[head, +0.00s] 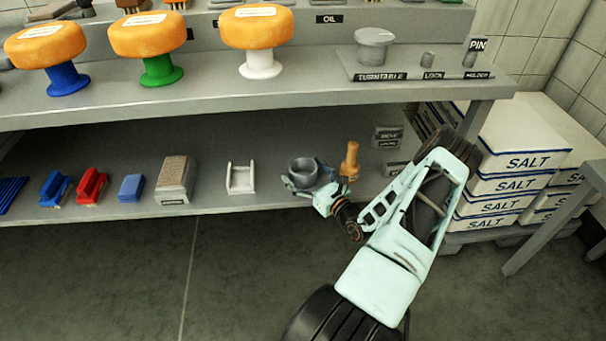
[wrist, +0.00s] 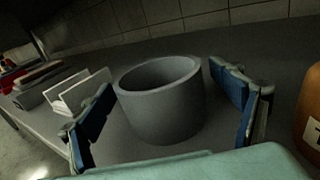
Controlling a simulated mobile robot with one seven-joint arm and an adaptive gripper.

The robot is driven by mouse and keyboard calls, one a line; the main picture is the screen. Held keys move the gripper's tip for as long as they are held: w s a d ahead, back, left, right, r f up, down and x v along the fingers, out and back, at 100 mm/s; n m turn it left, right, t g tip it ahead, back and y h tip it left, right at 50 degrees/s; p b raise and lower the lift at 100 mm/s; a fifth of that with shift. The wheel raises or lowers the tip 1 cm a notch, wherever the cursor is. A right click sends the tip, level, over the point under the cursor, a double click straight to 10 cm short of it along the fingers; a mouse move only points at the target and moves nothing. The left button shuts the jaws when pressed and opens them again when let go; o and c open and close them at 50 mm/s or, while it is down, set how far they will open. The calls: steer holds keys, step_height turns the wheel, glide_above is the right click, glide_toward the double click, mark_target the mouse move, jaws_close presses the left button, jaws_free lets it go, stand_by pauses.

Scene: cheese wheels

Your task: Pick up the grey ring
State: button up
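The grey ring (head: 303,168) stands upright on the lower shelf, toward its right part. In the wrist view the grey ring (wrist: 160,112) is a wide, hollow, open-topped cylinder. My gripper (head: 308,185) is at the ring on the lower shelf. In the wrist view my gripper (wrist: 162,80) is open, with one blue-padded finger on each side of the ring. A gap shows between the ring and the right finger. The left finger is close to the ring, and I cannot tell if it touches.
A white U-shaped holder (head: 240,178) stands left of the ring. An orange-brown bottle-like object (head: 349,160) stands close on the right, also at the wrist view's right edge (wrist: 310,110). The upper shelf (head: 330,92) overhangs. Salt boxes (head: 515,160) are stacked at right.

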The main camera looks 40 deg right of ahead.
steer(key=c, duration=1.2)
steer(key=shift+r, duration=0.1)
